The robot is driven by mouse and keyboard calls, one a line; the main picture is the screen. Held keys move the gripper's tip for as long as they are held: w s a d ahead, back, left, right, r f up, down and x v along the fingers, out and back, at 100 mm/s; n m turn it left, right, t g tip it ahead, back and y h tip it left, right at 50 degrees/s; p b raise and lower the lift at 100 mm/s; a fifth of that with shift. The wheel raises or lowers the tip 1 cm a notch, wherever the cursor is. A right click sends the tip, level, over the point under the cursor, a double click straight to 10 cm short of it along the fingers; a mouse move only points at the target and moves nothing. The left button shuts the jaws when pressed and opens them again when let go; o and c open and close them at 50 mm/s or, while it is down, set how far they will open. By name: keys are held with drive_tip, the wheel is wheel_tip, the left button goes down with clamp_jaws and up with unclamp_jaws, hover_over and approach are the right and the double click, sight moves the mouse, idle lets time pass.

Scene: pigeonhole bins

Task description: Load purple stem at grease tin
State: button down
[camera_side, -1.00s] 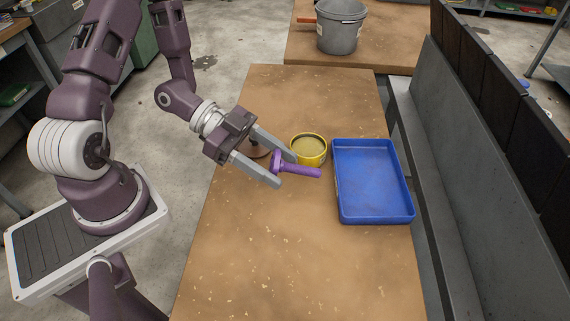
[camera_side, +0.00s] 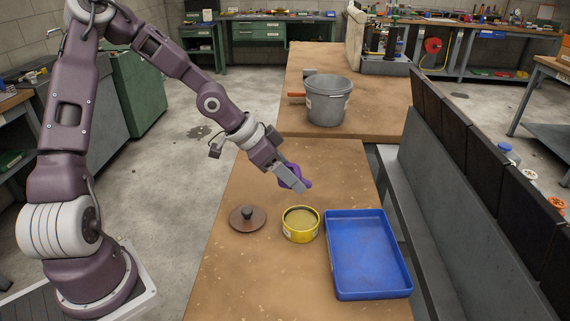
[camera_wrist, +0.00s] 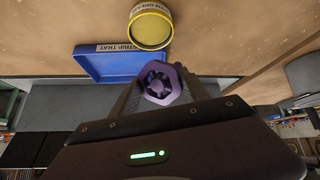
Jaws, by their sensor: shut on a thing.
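My gripper (camera_side: 290,178) is shut on the purple stem (camera_side: 296,183), which is held above the far part of the table, behind the yellow tin. In the wrist view the stem (camera_wrist: 159,82) shows as a purple knob with a spoked round face between my fingers; the fingers hide part of it. The yellow grease tin (camera_side: 300,236) stands open and upright on the table, holding a dull yellowish filling. It also shows at the top of the wrist view (camera_wrist: 150,30), apart from the stem. A brown round lid with a dark knob (camera_side: 247,222) lies left of the tin.
A grey bucket (camera_side: 326,104) stands on a second table behind. A row of dark bins (camera_side: 468,150) runs along the right. The front left of the table is clear.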

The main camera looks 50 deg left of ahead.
drive_tip(key=shift+w+d+f+m+g, duration=0.1)
drive_tip(key=shift+d+f+m+g, duration=0.4)
drive_tip(key=shift+f+m+g, duration=0.1)
drive_tip(key=s+r+m+g, duration=0.2)
drive_tip(key=shift+s+d+r+m+g, duration=0.1)
drive_tip(key=shift+d+r+m+g, duration=0.2)
drive_tip(key=shift+d, duration=0.05)
drive_tip(key=shift+f, duration=2.9)
drive_tip(key=shift+s+f, duration=0.1)
drive_tip(key=shift+f, duration=0.55)
drive_tip(key=shift+r, duration=3.55)
drive_tip(key=shift+a, duration=0.1)
